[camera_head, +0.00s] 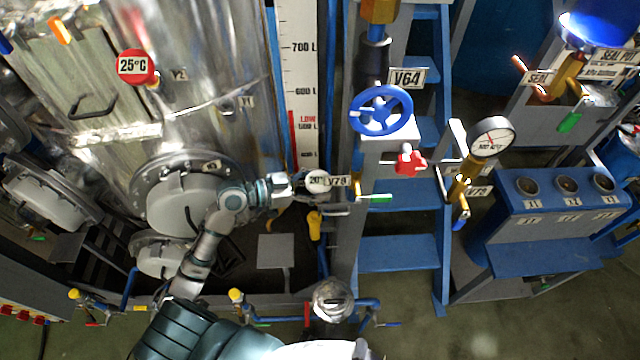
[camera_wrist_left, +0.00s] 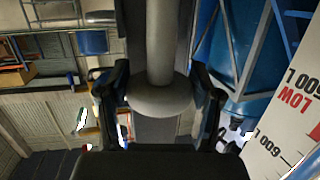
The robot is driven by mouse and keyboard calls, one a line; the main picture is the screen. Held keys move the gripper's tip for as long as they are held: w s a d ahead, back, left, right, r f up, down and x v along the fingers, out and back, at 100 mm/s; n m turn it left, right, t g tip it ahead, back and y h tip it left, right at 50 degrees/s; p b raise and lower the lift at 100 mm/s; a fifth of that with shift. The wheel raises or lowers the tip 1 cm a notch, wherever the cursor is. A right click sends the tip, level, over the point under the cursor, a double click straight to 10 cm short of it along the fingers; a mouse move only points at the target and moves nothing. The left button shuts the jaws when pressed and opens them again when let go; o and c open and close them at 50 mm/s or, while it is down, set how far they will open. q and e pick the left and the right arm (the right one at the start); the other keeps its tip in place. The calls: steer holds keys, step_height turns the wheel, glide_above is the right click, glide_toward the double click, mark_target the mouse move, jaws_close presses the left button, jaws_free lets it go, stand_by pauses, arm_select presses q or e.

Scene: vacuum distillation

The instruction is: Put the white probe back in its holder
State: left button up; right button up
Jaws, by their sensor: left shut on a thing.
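The white probe (camera_head: 318,179), with a round face reading about 20°C, is at my left gripper (camera_head: 303,188), in front of the tall level scale. In the left wrist view the pale probe (camera_wrist_left: 160,50) has a long shaft and a wider round part between the two dark fingers of my left gripper (camera_wrist_left: 160,105). My left gripper is shut on it. A grey stand with a blue top (camera_head: 555,205) at the right has several round sockets marked with X labels; I cannot tell whether it is the probe's holder. My right gripper is not in view.
A steel tank (camera_head: 200,70) with a red 25°C probe (camera_head: 136,66) stands at the left. A blue handwheel valve (camera_head: 381,109), a pressure gauge (camera_head: 491,138) and a blue ladder (camera_head: 400,252) stand between my left gripper and the stand. Open floor shows at the lower right.

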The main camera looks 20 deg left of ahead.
arm_select(q)
steer(key=shift+a+f, duration=0.1)
steer(key=shift+a, duration=0.45)
steer(key=shift+d, duration=0.5)
steer(key=shift+a+f+b, duration=0.3)
steer(key=shift+a+b, duration=0.15)
steer(key=shift+b, duration=0.15)
steer(key=shift+a+f, duration=0.1)
steer(key=shift+f, duration=0.25)
steer(key=shift+d+f+b, duration=0.25)
steer(key=shift+d+b, duration=0.15)
steer(key=shift+b, duration=0.15)
steer(key=shift+f, duration=0.25)
steer(key=shift+a+f+b, duration=0.15)
steer(key=shift+f+b, duration=0.2)
steer(key=shift+b, duration=0.15)
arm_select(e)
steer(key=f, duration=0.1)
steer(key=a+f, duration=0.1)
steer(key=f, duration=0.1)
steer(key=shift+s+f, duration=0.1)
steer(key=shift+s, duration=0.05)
arm_select(q)
steer(key=shift+f+b, duration=0.35)
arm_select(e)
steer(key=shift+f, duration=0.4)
